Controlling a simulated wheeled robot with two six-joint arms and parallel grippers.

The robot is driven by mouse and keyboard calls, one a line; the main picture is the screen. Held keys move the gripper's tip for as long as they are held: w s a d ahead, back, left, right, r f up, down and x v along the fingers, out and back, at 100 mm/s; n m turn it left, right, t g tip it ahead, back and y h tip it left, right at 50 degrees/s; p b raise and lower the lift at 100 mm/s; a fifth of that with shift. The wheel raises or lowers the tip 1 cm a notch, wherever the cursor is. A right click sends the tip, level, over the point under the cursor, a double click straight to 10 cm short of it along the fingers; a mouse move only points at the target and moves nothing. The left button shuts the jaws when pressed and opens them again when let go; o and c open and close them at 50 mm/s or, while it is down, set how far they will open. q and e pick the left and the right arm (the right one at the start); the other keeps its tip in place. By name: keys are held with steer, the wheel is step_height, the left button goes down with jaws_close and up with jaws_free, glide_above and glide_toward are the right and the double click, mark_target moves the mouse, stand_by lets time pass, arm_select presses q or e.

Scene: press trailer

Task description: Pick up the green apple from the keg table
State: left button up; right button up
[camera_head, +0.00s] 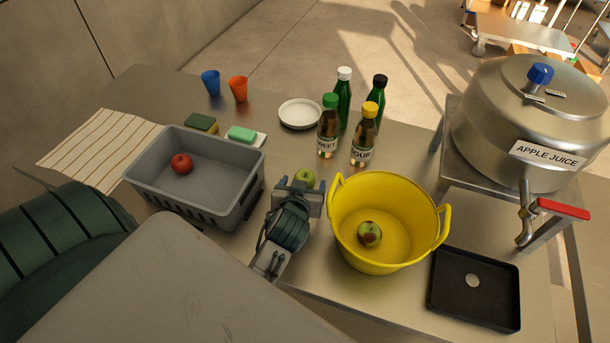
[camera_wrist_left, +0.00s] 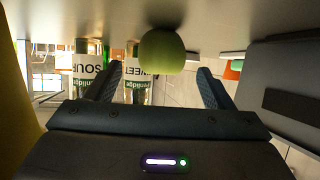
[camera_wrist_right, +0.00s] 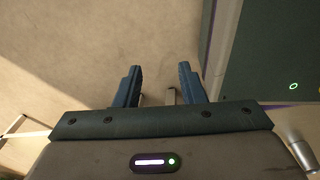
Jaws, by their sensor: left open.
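The green apple (camera_head: 304,178) stands on the steel table (camera_head: 155,92), between the grey crate and the yellow bucket. My left gripper (camera_head: 302,186) is open just in front of it, one finger toward each side. In the left wrist view, which looks upside down, the apple (camera_wrist_left: 161,52) lies between and beyond the spread fingertips (camera_wrist_left: 158,72), with no visible contact. My right gripper (camera_wrist_right: 158,72) shows only in its wrist view, open and empty over bare floor.
The grey crate (camera_head: 235,210) on the left holds a red apple (camera_head: 181,163). The yellow bucket (camera_head: 405,262) close on the right holds a red-green apple (camera_head: 369,233). Several bottles (camera_head: 327,127) and a white plate (camera_head: 300,114) stand behind. The juice keg (camera_head: 490,120) is at right.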

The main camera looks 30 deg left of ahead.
mark_target(305, 177)
arm_select(q)
steer(key=b+x, duration=0.2)
steer(key=x, duration=0.2)
steer(key=shift+s, duration=0.1)
steer(key=shift+w+a+f, duration=0.15)
steer(key=shift+w+a, duration=0.05)
steer(key=shift+w, duration=0.15)
steer(key=shift+s, duration=0.1)
steer(key=shift+c, duration=0.3)
arm_select(e)
steer(key=f, duration=0.1)
steer(key=w+a+f, duration=0.1)
steer(key=shift+a+f, duration=0.3)
steer(key=shift+f, duration=0.05)
arm_select(q)
steer(key=c, duration=1)
steer(key=shift+c, duration=0.2)
arm_select(e)
steer(key=shift+s+d, duration=0.2)
steer(key=shift+d, duration=0.35)
